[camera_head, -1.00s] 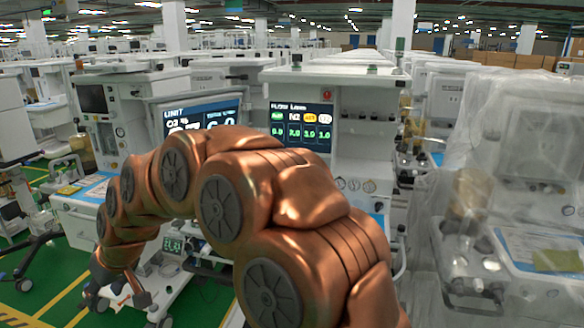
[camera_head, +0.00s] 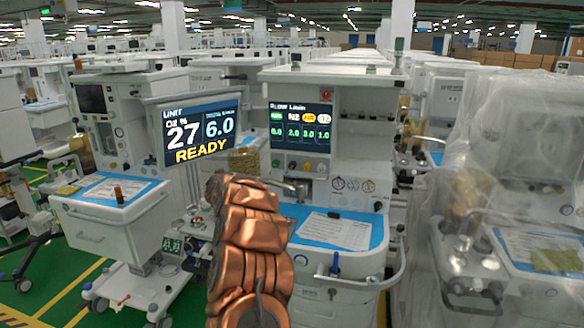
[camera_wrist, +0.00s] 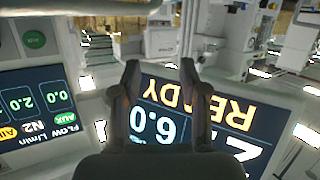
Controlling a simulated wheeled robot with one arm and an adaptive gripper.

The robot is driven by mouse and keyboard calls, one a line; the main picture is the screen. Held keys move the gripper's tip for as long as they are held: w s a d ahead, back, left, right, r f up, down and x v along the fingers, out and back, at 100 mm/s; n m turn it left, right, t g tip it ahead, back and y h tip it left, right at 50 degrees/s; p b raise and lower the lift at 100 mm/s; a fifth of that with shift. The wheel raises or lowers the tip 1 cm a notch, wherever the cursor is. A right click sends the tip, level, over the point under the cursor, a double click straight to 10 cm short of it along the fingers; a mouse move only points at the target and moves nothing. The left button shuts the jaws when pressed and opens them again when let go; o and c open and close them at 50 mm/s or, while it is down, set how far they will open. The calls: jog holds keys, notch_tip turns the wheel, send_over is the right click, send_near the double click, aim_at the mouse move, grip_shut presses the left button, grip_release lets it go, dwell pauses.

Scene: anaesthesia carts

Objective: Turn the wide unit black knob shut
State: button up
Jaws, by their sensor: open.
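The wide unit (camera_head: 360,150) is the white cart in the middle of the head view. Its flow screen (camera_head: 300,127) shows four coloured columns, and it also shows upside down at the left of the wrist view (camera_wrist: 38,105). A row of small knobs sits under this screen; the dark one (camera_head: 291,165) looks like the black knob. Its turn position is too small to tell. A green round knob (camera_wrist: 35,40) shows in the wrist view; the black knob is not clear there. My gripper (camera_wrist: 162,75) is open and empty, with the READY screen behind its fingers. In the head view it is near the knob row, partly hidden by my arm.
The READY screen (camera_head: 200,130) on its arm stands close to the left of my arm. A blue worktop (camera_head: 290,212) with a paper lies below the knobs. Small gauges (camera_head: 352,184) are to their right. A plastic-covered cart (camera_head: 510,200) stands at the right.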

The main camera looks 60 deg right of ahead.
jog(key=s+d+f+m+g+h, duration=0.2)
jog(key=s+d+h, duration=0.3)
jog(key=d, duration=0.6)
jog(key=m+g+h, duration=0.1)
jog(key=g+h, duration=0.1)
jog(key=g, duration=0.1)
send_near(292, 167)
jog(key=x, duration=0.3)
jog(key=shift+w+a, duration=0.1)
jog(key=p+x, duration=0.1)
jog(key=x, duration=0.1)
jog(key=shift+d, duration=0.3)
jog(key=shift+w+d+r+p, duration=0.1)
jog(key=shift+d+r+p, duration=0.1)
jog(key=shift+d+p, duration=0.3)
jog(key=shift+p+x, duration=0.6)
jog(key=shift+x, duration=0.3)
jog(key=shift+w+d+r+h+p, duration=0.2)
jog(key=shift+w+d+h+p, duration=0.1)
jog(key=shift+d+p, duration=0.35)
jog(key=shift+w+d+f+p, duration=0.3)
jog(key=shift+d+p, duration=0.1)
jog(key=shift+p, duration=0.1)
